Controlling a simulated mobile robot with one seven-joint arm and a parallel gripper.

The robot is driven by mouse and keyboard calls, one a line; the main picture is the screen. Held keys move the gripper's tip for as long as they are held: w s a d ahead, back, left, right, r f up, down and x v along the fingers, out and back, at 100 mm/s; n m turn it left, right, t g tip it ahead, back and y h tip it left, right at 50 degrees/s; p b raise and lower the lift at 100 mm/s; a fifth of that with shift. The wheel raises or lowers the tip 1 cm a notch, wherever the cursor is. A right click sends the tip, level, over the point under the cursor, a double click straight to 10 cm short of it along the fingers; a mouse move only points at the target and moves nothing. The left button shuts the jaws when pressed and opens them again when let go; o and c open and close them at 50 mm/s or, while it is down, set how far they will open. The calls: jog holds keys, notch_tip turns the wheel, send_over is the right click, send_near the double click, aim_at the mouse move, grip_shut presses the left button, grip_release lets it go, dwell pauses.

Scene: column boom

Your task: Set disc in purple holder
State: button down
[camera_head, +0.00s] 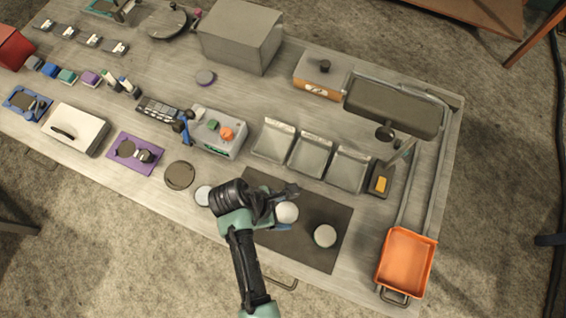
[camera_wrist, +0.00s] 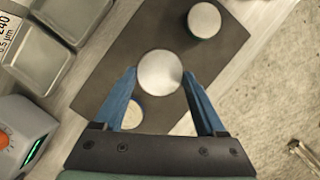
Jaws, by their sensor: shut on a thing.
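My gripper (camera_head: 287,212) is over the dark mat, with its blue fingers on either side of a pale round disc (camera_wrist: 160,72). The disc sits between the fingertips and also shows in the head view (camera_head: 288,211). The gripper is shut on it. Two purple things could be the holder: a flat purple board (camera_head: 124,165) with a dark round piece and another small item on it, left of the gripper, and a small purple block (camera_head: 90,78) farther up left. Both are well apart from the gripper. Neither shows in the wrist view.
A second pale disc (camera_head: 325,236) stands on the mat (camera_head: 308,252). A pale round piece (camera_head: 203,195) lies left of the mat, beside a dark round plate (camera_head: 179,175).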

aim_at(282, 216)
jog(key=shift+f, duration=2.95)
jog(key=shift+f, duration=0.1)
jog(key=shift+c, duration=1.8)
grip_release()
jog(key=shift+f, duration=0.1)
jog(key=o, duration=0.4)
jog(key=shift+c, duration=0.2)
